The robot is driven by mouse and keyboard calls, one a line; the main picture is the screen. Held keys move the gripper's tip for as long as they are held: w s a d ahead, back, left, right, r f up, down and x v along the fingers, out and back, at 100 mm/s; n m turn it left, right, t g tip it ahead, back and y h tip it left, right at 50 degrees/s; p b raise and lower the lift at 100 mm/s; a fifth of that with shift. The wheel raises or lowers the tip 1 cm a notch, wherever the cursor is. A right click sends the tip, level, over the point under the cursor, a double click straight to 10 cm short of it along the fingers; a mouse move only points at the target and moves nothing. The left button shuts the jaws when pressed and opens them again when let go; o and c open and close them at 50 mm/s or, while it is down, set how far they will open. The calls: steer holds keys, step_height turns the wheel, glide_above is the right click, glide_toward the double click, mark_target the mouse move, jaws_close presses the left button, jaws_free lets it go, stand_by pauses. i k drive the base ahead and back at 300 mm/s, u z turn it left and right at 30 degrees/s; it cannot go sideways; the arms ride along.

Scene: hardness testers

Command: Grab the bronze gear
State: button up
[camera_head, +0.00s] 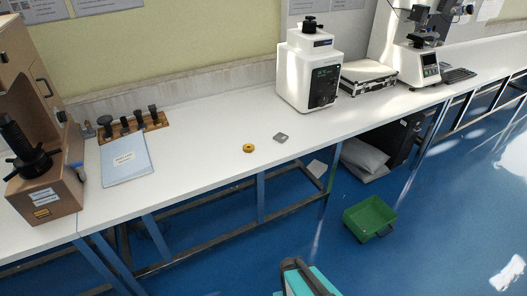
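The gear (249,148) is a small golden-yellow ring that lies flat on the white bench top, near its front edge and about the middle of the view. A small grey flat piece (281,137) lies just to its right and a little farther back, apart from it. My gripper is not in view, and nothing touches the gear. A teal and dark part of my own body shows at the bottom edge.
A white tester (309,72) stands behind and right of the gear. Left are a blue-white folder (125,158), a wooden holder (135,127) and a brown machine (40,130). A green bin (369,217) is on the blue floor. The bench around the gear is clear.

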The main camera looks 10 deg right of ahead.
mark_target(248, 148)
steer(key=z, duration=0.05)
steer(key=k, duration=0.55)
steer(key=u, duration=0.3)
steer(key=i, duration=0.9)
steer(key=u, duration=0.55)
